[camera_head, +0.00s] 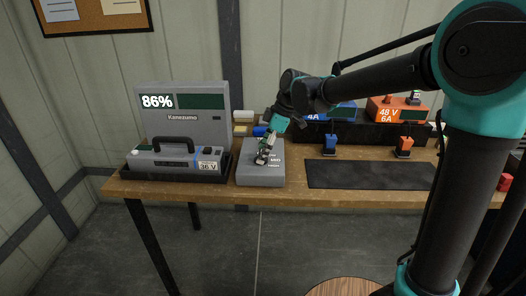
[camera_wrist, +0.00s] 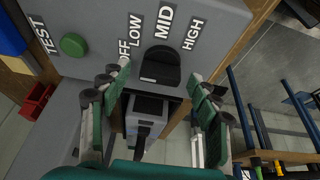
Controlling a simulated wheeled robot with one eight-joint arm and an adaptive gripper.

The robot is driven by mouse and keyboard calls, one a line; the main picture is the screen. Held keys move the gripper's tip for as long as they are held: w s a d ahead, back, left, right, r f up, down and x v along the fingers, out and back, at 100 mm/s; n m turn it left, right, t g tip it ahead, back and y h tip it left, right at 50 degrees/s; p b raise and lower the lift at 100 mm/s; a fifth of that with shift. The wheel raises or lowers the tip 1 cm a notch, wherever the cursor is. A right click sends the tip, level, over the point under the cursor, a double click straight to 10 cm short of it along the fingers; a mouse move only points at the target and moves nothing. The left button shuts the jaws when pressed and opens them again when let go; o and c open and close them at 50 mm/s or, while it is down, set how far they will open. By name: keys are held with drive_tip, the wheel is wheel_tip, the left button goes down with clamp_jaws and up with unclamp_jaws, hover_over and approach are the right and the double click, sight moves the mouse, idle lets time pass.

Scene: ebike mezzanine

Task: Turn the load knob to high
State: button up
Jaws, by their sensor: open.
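The load knob (camera_wrist: 160,62) is a black dial on a grey box, just below the printed word MID in the wrist view. The labels OFF, LOW, MID and HIGH (camera_wrist: 193,34) fan around it, with HIGH on the right. I cannot tell clearly where its pointer is aimed. My gripper (camera_wrist: 160,76) is open, one finger on each side of the knob; I cannot tell whether either touches it. In the head view the grey box (camera_head: 260,180) stands on the bench, and my gripper (camera_head: 266,153) is over it and hides the knob.
A green TEST button (camera_wrist: 73,44) is left of the knob. A grey charger with an 86% display (camera_head: 182,104) and a battery (camera_head: 175,162) stand left of the box. A dark mat (camera_head: 370,175) lies right of it. Blue and orange chargers (camera_head: 390,108) stand behind.

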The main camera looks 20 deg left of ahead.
drive_tip(key=c, duration=1.2)
drive_tip(key=shift+o, duration=0.2)
